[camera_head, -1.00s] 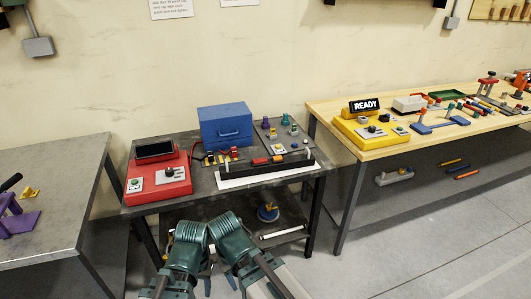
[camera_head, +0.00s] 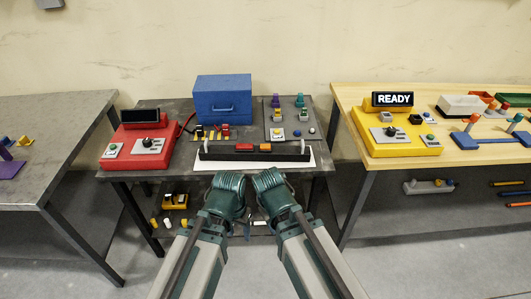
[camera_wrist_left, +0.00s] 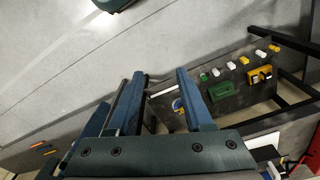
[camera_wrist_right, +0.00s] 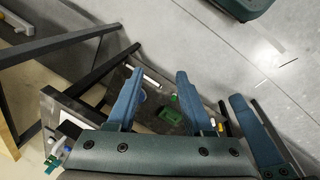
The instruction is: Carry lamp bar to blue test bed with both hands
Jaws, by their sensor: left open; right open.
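The lamp bar (camera_head: 215,154) is a long black bar with red and orange blocks on top and an upright post at each end. It lies on a white mat (camera_head: 310,163) at the front of the dark middle bench. A blue fixture with upright posts (camera_head: 485,140), seemingly the blue test bed, stands on the wooden bench at the right. My left gripper (camera_wrist_left: 160,77) and right gripper (camera_wrist_right: 159,77) are open and empty, side by side. In the head view they are in front of the bench edge, apart from the bar; their fingertips are mostly hidden there.
Behind the bar stand a blue box (camera_head: 223,98) and a grey plate with knobs (camera_head: 291,130); a red console (camera_head: 140,146) is left. A yellow console with a READY sign (camera_head: 395,137) stands on the wooden bench. A gap separates the benches. Small parts fill the lower shelf.

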